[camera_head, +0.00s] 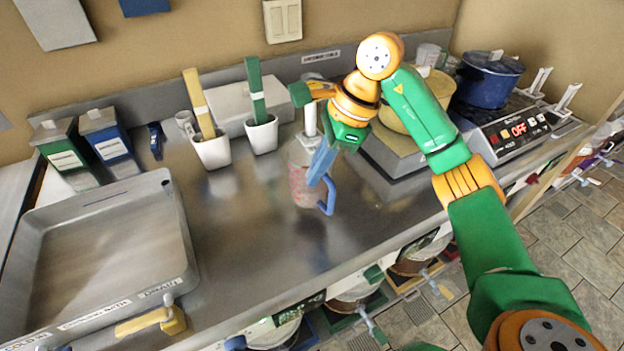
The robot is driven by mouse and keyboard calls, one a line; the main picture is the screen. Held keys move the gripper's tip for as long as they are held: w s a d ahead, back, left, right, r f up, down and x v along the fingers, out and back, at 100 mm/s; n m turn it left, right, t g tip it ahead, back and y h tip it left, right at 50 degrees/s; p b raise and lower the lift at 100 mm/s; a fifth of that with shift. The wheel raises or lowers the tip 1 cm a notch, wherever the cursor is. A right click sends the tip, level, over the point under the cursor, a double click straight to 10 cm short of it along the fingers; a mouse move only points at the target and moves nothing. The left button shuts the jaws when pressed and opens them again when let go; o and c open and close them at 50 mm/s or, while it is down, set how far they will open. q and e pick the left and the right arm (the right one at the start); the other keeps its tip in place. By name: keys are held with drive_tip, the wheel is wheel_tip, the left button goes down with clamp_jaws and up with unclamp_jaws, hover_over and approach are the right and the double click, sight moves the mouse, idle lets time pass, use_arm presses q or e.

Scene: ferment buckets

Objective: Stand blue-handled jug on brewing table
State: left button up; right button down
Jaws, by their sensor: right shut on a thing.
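The blue-handled jug (301,186) is a clear jug with reddish markings on its wall. It is upright at the middle of the metal brewing table (250,225), with its blue handle toward the right and front. My right gripper (322,165) reaches down from above and is shut on the jug, near its handle side. The gripper hides part of the jug's rim. The jug's base looks at or very close to the table top; I cannot tell if it touches. My left gripper is not in view.
Two white pots with upright paddles (211,148) (262,133) stand behind the jug. A shallow metal basin (185,245) is at the left. A hot plate (500,135) with a blue pot (487,80) is at the right. Bare table lies left and front of the jug.

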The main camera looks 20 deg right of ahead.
drive_tip(key=shift+w+d+f, duration=0.2)
drive_tip(key=shift+w+f, duration=0.4)
drive_tip(key=shift+w+d+f, duration=0.15)
drive_tip(key=shift+w+f, duration=0.45)
wheel_tip(320, 180, down, 4)
drive_tip(key=shift+w+d+r+p, duration=0.1)
drive_tip(key=shift+r+p, duration=0.15)
drive_tip(key=shift+p, duration=0.75)
drive_tip(key=shift+f, duration=0.1)
drive_tip(key=c, duration=1)
unclamp_jaws()
drive_tip(key=v, duration=1.2)
